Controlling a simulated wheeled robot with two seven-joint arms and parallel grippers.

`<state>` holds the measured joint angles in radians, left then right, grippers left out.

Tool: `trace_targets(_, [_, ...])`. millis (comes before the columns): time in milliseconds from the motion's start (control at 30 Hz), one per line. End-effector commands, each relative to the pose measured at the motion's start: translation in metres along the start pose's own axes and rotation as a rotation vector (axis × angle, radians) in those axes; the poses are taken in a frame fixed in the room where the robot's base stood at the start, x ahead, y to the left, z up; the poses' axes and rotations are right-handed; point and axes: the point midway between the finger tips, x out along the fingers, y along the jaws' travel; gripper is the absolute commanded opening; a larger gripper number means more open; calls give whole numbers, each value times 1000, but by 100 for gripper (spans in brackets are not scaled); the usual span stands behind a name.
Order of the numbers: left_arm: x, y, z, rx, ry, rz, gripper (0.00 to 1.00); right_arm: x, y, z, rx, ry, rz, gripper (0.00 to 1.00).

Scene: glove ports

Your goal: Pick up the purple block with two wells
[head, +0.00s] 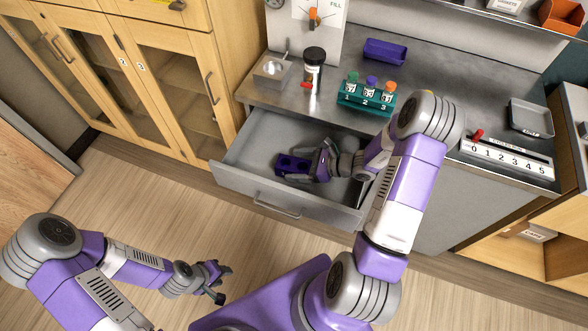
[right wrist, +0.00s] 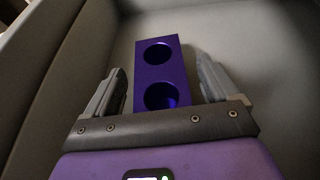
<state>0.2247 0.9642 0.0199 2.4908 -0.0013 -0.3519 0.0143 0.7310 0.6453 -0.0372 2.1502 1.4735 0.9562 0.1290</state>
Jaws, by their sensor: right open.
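The purple block with two wells (right wrist: 158,74) lies on the floor of the open drawer (head: 238,167), with both round wells facing up. In the head view the block (head: 284,163) shows at the left of my right gripper (head: 311,166), which reaches down into the drawer. In the right wrist view my right gripper (right wrist: 160,88) is open, with one finger on each side of the block's near end. A gap shows between each finger and the block. My left gripper (head: 222,283) hangs empty over the wooden floor, its fingers apart.
The drawer walls enclose my right gripper. The floor at left is clear.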

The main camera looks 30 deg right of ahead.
Motion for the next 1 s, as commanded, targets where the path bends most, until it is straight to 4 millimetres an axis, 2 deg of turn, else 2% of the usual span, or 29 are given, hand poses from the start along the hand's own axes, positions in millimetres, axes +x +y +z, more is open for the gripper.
trace_targets(100, [4,-2,0,0,0,0,38,13,1,-2,1,1,2,88])
trace_targets(367, [4,-1,0,0,0,0,38,16,0,-1,1,1,0,88])
trace_targets(900, [4,-1,0,0,0,0,38,15,0,-1,1,1,0,7])
trace_targets(933, [4,-1,0,0,0,0,38,15,0,-1,1,1,0,4])
trace_targets(1000, [4,-1,0,0,0,0,38,15,0,0,-1,-3,0,4])
